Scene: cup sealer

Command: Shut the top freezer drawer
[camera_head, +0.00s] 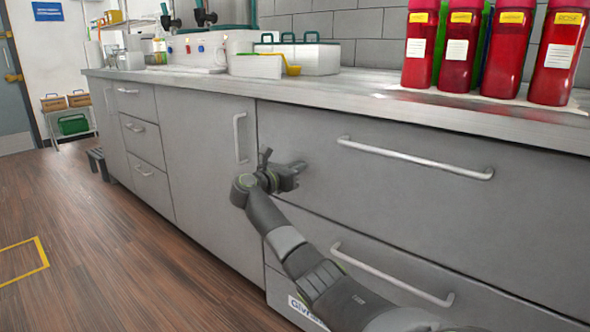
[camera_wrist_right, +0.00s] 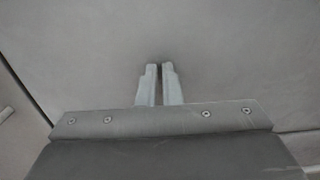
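The top drawer (camera_head: 420,215) is a wide grey front below the countertop, with a long bar handle (camera_head: 415,158). Its front looks flush or nearly flush with the cabinet; I see no clear gap at its top edge. My right gripper (camera_head: 298,168) is at the drawer front's left part, left of the handle and not on it. In the right wrist view its two fingers (camera_wrist_right: 159,84) are close together, with nothing between them, pointing at the plain grey panel (camera_wrist_right: 230,45). Whether they touch it is unclear. My left gripper is not in view.
A lower drawer with a bar handle (camera_head: 390,275) is under the top one, partly behind my right arm. A cabinet door (camera_head: 205,160) is to the left. Red bottles (camera_head: 505,50) and a white box (camera_head: 310,58) stand on the countertop (camera_head: 350,90).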

